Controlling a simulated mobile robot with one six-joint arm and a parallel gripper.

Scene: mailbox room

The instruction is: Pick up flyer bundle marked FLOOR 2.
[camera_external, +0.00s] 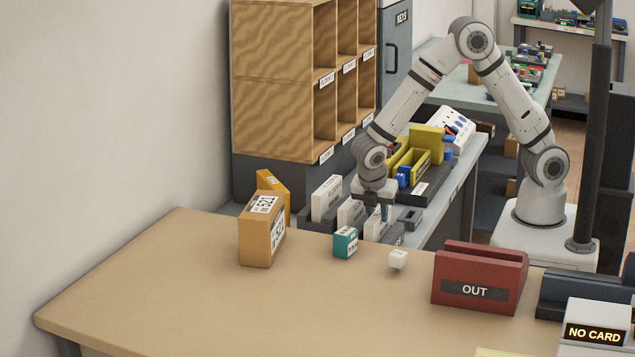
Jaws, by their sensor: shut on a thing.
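Several white flyer bundles stand upright in a row in a dark holder behind the far edge of the tan table. One bundle (327,197) is at the left, another (350,213) is in the middle, and the right bundle (376,229) is under my gripper. My gripper (385,211) points down and is shut on the right bundle, which still sits low among the dark dividers. The print on the bundles is too small to read, so I cannot tell which is marked FLOOR 2. The arm partly hides the bundles' upper right side.
A red OUT holder (480,278) is at the right. Wooden pigeonholes (272,85) rise behind. The table's left front is clear.

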